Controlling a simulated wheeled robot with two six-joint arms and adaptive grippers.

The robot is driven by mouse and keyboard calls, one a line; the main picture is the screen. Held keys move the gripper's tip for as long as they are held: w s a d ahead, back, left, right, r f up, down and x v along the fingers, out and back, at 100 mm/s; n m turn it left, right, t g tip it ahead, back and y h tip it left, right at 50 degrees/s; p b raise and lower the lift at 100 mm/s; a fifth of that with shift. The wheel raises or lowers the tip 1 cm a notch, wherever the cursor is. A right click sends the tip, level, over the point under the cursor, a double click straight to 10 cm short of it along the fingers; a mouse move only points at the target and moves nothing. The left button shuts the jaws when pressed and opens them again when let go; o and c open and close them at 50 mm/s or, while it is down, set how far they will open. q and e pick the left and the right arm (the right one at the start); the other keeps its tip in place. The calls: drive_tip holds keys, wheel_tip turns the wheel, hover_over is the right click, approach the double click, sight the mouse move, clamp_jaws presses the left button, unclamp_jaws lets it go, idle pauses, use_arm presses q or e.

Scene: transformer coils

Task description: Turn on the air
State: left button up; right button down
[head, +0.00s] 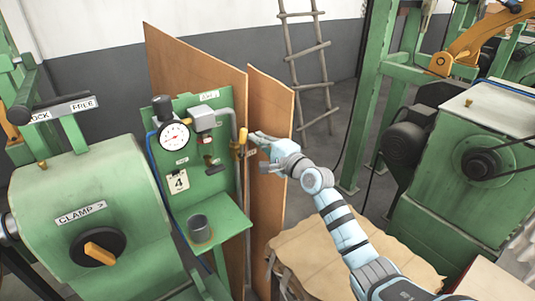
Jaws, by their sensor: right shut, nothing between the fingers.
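A green air panel (188,189) stands left of the middle in the head view. It carries a round gauge (174,136) with a dark knob on top, a blue hose, and a grey pipe on its right side. A small yellow valve handle (243,136) sits upright on that pipe. My right gripper (254,138) is shut and empty, its fingertips close to the right of the yellow handle. I cannot tell whether they touch it. My left gripper is not in view.
A green machine with a CLAMP knob (100,254) fills the left. A dark cup (200,228) stands on the panel's shelf. Brown boards (270,165) stand behind the panel. A green motor machine (470,170) is at right, and a ladder (308,55) leans at the back.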

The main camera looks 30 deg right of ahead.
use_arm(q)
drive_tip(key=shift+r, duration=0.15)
use_arm(e)
drive_tip(key=shift+a+r, duration=0.25)
drive_tip(key=shift+a, duration=0.05)
drive_tip(key=shift+s, duration=0.1)
